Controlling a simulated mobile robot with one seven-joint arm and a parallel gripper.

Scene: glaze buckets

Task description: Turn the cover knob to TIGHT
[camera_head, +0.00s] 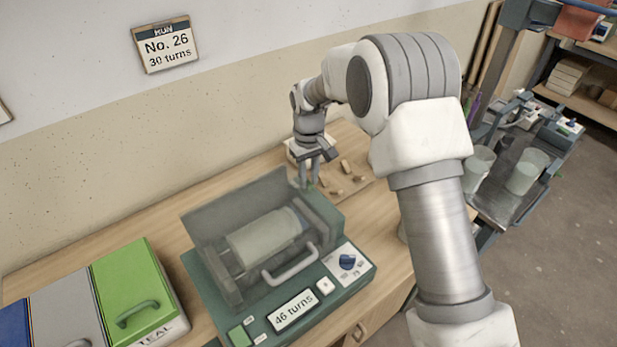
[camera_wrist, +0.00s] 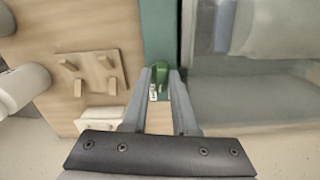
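A small green knob (camera_wrist: 161,72) sits on the green side edge of the machine, with a small white label (camera_wrist: 153,91) just below it in the wrist view. I take it to be the cover knob; its setting is too small to read. My gripper (camera_head: 308,186) points down at the back right of the machine (camera_head: 225,277). In the wrist view my gripper (camera_wrist: 163,76) has its fingers apart, with the knob between or just beyond the tips; I cannot tell if they touch it. In the head view the knob is hidden.
A pegged wooden board (camera_wrist: 92,78) lies beside the gripper. A green-lidded TEAL bin (camera_head: 135,285) stands left. A wall card (camera_head: 165,47) reads "No. 26, 30 turns".

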